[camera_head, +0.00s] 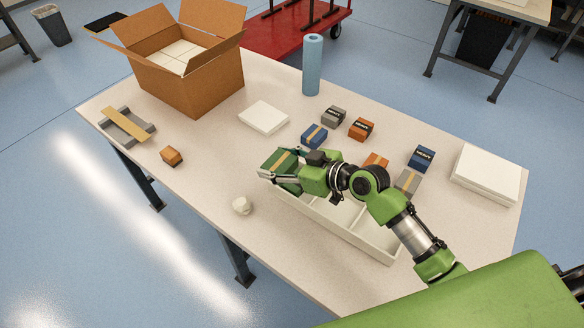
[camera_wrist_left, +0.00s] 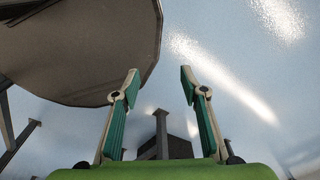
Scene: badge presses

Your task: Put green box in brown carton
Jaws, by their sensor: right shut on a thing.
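The green box (camera_head: 275,158), with a tan band, is at the left end of the white divided tray (camera_head: 352,237). My right gripper (camera_head: 281,169) is shut on it, and its fingers hide part of the box. I cannot tell whether the box still touches the tray. The brown carton (camera_head: 196,87) stands open at the back left of the table, with its flaps spread and white boxes inside. My left gripper (camera_wrist_left: 158,85) shows only in the left wrist view. It is open and empty, with floor and a table edge beyond it.
Blue, orange and grey boxes lie behind the tray, such as a blue one (camera_head: 314,136). A flat white box (camera_head: 263,117) and a blue roll (camera_head: 312,65) stand near the carton.

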